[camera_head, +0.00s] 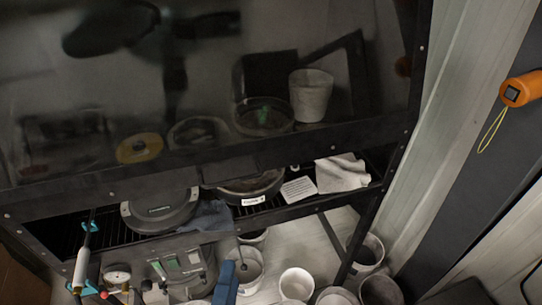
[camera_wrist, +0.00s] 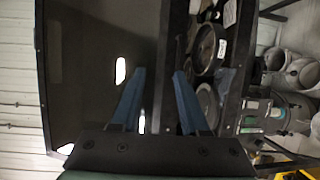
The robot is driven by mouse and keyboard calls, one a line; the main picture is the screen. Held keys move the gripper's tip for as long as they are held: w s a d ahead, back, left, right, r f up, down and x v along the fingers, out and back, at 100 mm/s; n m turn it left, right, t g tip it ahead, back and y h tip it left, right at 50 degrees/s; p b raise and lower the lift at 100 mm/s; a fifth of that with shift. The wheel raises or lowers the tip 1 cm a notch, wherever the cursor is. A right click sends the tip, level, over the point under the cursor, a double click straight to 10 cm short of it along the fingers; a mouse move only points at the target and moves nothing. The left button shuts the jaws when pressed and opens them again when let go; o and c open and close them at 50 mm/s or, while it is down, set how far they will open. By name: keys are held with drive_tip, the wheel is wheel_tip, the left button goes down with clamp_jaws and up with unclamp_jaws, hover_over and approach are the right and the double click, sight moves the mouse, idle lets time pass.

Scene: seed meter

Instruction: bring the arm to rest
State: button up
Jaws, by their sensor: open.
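My gripper (camera_wrist: 160,73) shows in the wrist view as two blue fingers standing apart with nothing between them. A dark, flat, glossy surface lies beyond the left finger, and the edge of a dark rack is beyond the right one. In the head view a blue piece (camera_head: 225,285) at the bottom edge looks like part of my gripper, in front of the white buckets. The rest of my arm is not clearly seen.
A dark shelf rack (camera_head: 330,196) fills the head view's middle, holding a round dark device (camera_head: 160,211), a ring-shaped pan and a pale cloth (camera_head: 342,173). Several buckets stand below, including a white one (camera_head: 297,284). An orange device (camera_head: 521,89) hangs at the right.

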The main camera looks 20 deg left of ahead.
drive_tip(key=shift+w, duration=0.1)
drive_tip(key=w+d+r+m+t+h+b, duration=0.1)
drive_tip(key=w+d+r+m+t+b, duration=0.15)
drive_tip(key=w+r+m, duration=0.5)
drive_tip(key=w+d+r+m+t+h+b, duration=0.1)
drive_tip(key=w+d+r+m+t+b, duration=0.2)
drive_tip(key=r, duration=0.7)
drive_tip(key=s+d+r+m+t, duration=0.1)
drive_tip(key=d+r+m, duration=0.1)
drive_tip(key=r, duration=0.4)
drive_tip(key=s+d+r+m+t+b, duration=0.1)
drive_tip(key=d+r+m+t, duration=0.1)
drive_tip(key=r+m, duration=0.2)
drive_tip(key=s+d+r+m+t+h+b, duration=0.1)
drive_tip(key=d+r+m+t, duration=0.1)
drive_tip(key=r+m, duration=0.2)
wheel_tip(320, 180, up, 4)
drive_tip(key=shift+d+f, duration=0.2)
drive_tip(key=shift+d, duration=0.05)
